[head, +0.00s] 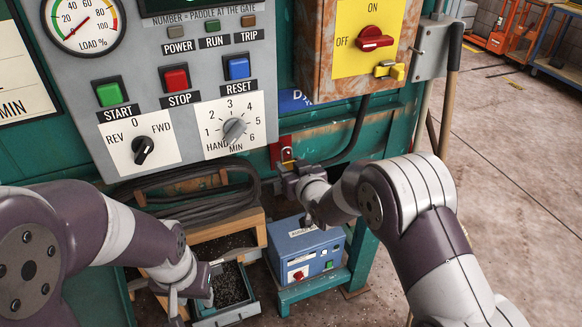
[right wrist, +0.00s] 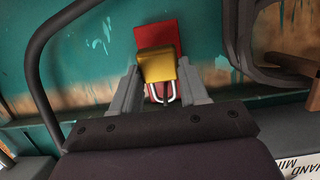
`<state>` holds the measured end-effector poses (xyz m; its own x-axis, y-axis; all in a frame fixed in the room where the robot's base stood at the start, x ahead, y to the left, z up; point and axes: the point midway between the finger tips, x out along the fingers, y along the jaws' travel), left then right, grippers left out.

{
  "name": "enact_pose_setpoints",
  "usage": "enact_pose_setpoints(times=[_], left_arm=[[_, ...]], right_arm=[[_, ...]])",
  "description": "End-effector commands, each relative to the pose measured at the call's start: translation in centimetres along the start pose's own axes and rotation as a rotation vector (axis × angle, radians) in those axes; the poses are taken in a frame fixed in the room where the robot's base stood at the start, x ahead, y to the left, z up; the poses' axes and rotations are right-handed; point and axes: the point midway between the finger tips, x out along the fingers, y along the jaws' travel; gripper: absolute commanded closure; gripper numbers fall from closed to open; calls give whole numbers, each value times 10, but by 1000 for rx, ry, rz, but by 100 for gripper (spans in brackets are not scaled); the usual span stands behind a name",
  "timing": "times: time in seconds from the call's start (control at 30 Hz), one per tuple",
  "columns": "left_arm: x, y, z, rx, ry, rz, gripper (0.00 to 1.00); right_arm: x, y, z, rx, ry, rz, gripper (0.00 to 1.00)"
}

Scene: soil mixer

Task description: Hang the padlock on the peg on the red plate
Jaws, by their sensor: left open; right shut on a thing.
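The brass-yellow padlock (head: 287,163) is between the fingers of my right gripper (head: 290,172), which is shut on its body. In the right wrist view the padlock (right wrist: 157,66) sits between the two fingertips (right wrist: 157,75), its silver shackle towards the bottom of that picture. The red plate (head: 277,150) is on the green machine front directly behind the padlock; it also shows in the right wrist view (right wrist: 157,38). I cannot make out the peg, or whether the shackle is on it. My left gripper (head: 189,296) is open and low at the left, beside a soil drawer.
The grey control panel (head: 160,80) is above left. A rust-coloured switch box (head: 366,45), with another padlock on its yellow face, is above right. Black hose (head: 195,190) hangs below the panel. A blue box (head: 306,248) stands below. Open floor lies at right.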

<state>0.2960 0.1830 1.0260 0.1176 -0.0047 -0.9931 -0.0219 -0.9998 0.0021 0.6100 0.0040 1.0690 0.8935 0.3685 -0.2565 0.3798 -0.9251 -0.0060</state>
Motion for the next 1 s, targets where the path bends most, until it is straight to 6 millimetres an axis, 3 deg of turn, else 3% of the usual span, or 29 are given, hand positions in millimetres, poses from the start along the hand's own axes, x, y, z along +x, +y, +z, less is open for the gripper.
enact_pose_setpoints(times=[0.13,0.17,0.2,0.23,0.5,0.63,1.0], left_arm=[[0,0,0,0,0,0,57],[0,0,0,0,0,0,57],[0,0,0,0,0,0,57],[0,0,0,0,0,0,57],[0,0,0,0,0,0,57],[5,0,0,0,0,0,57],[23,0,3,0,0,0,57]], right_arm=[[0,0,0,0,1,0,90],[0,0,0,0,1,0,46],[0,0,0,0,1,0,33],[0,0,0,0,1,0,26],[-1,0,1,0,-1,0,26],[-12,0,1,0,0,0,26],[-106,0,1,0,3,1,26]])
